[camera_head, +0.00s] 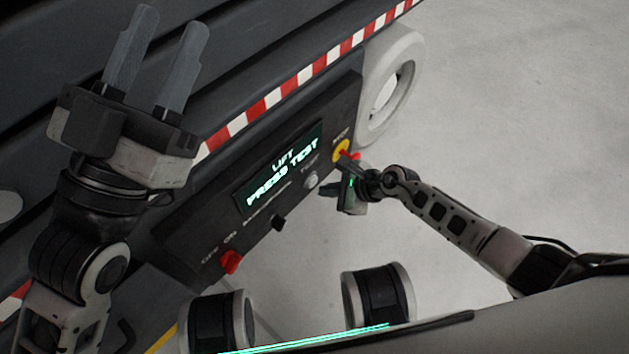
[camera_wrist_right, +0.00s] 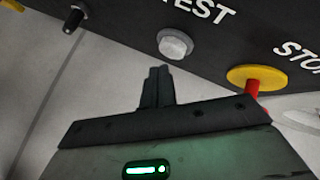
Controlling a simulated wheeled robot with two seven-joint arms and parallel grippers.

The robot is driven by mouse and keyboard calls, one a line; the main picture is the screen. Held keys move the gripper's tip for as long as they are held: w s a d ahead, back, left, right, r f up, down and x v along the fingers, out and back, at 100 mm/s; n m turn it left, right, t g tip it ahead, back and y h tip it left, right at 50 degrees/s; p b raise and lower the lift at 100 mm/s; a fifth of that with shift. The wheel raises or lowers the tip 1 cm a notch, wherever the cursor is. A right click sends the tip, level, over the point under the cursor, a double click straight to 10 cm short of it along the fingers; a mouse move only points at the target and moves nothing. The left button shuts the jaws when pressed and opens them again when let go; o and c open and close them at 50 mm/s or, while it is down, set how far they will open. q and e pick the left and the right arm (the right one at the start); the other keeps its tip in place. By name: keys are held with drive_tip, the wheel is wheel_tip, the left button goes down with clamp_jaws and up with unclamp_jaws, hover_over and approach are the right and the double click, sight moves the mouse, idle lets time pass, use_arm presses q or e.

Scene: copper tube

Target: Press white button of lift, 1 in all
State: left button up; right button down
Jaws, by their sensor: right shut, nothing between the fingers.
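The white button (camera_head: 311,180) sits on the dark lift panel (camera_head: 208,239), under the word TEST and beside the yellow-ringed stop button. In the right wrist view the white button (camera_wrist_right: 175,44) is a pale knob in a grey ring. My right gripper (camera_wrist_right: 158,72) is shut and empty, its fingertips just below the button in that view with a visible gap. In the head view my right gripper (camera_head: 335,184) is at the panel's right end, near the button. My left gripper (camera_head: 168,32) is open and empty, raised over the dark machine at upper left.
The stop button (camera_head: 341,151) has a yellow ring and red part, close to the white button. A black knob (camera_head: 278,223) and red switch (camera_head: 231,262) are further left. The panel's screen (camera_head: 280,168) reads LIFT PRESS TEST. A wheel (camera_head: 405,55) stands behind; grey floor is clear at right.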

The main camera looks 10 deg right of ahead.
idle(0.3)
drive_tip(key=shift+w, duration=0.1)
drive_tip(key=shift+w+a, duration=0.25)
drive_tip(key=shift+a, duration=0.05)
drive_tip(key=shift+w+a, duration=0.1)
drive_tip(key=shift+w, duration=0.05)
idle(0.5)
drive_tip(key=shift+w+a+b, duration=0.2)
drive_tip(key=shift+w+b, duration=0.05)
drive_tip(key=shift+b, duration=0.05)
drive_tip(key=shift+s, duration=0.1)
idle(0.5)
drive_tip(key=shift+s+d+p, duration=0.3)
drive_tip(key=shift+s+d, duration=0.25)
drive_tip(key=shift+s, duration=0.1)
drive_tip(key=shift+d, duration=0.1)
